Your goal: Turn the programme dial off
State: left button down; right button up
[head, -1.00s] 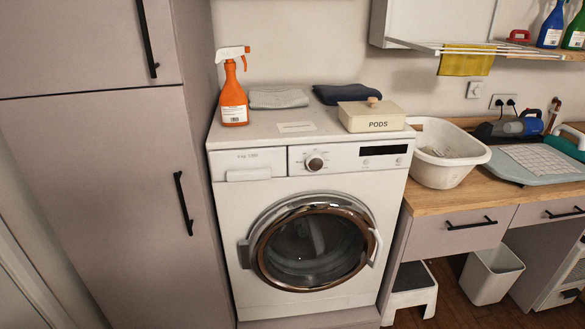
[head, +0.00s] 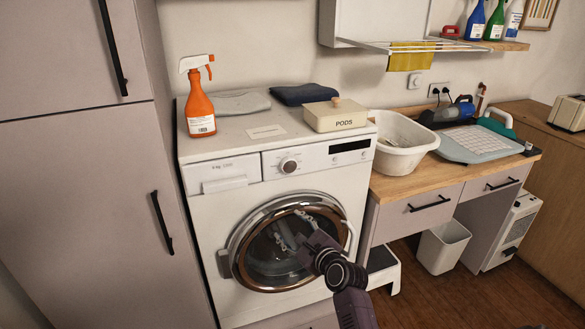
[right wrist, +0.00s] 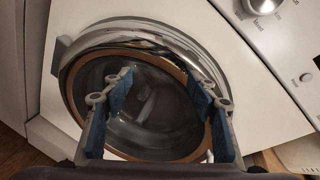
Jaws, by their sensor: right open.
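The programme dial (head: 289,166) is a round silver knob on the white front panel of the washing machine (head: 230,207). In the right wrist view the dial (right wrist: 262,5) is cut off by the top edge, at the upper right. My right gripper (head: 290,228) is in front of the round door, below the dial and apart from it. In the right wrist view its two blue-padded fingers (right wrist: 160,92) are spread with nothing between them. The door is shut, with a chrome and copper ring around dark glass. My left gripper is not in view.
On the machine stand an orange spray bottle (head: 199,97), folded cloths and a cream PODS box (head: 335,114). A white basin (head: 403,143) is on the wooden counter to the right. A tall cupboard (head: 80,190) closes off the left side.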

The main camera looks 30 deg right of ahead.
aim_at(291, 168)
jog(key=s+d+r+m+t+h, duration=0.1)
jog(key=d+r+m, duration=0.15)
jog(key=r, duration=0.45)
jog(key=d+r+m+t, duration=0.1)
jog(key=r+m+t, duration=0.15)
jog(key=r, duration=0.45)
jog(key=shift+g, duration=0.45)
jog(key=w, duration=0.4)
jog(key=w+d+p, duration=0.1)
jog(key=w, duration=0.1)
jog(key=shift+w+r, duration=0.1)
jog(key=shift+r, duration=0.15)
jog(key=shift+w+d, duration=0.1)
jog(key=shift+w, duration=0.35)
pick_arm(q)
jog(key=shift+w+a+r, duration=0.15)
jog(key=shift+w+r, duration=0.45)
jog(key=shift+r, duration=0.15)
pick_arm(e)
jog(key=shift+w, duration=0.1)
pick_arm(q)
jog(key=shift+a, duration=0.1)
pick_arm(e)
jog(key=c, duration=1.2)
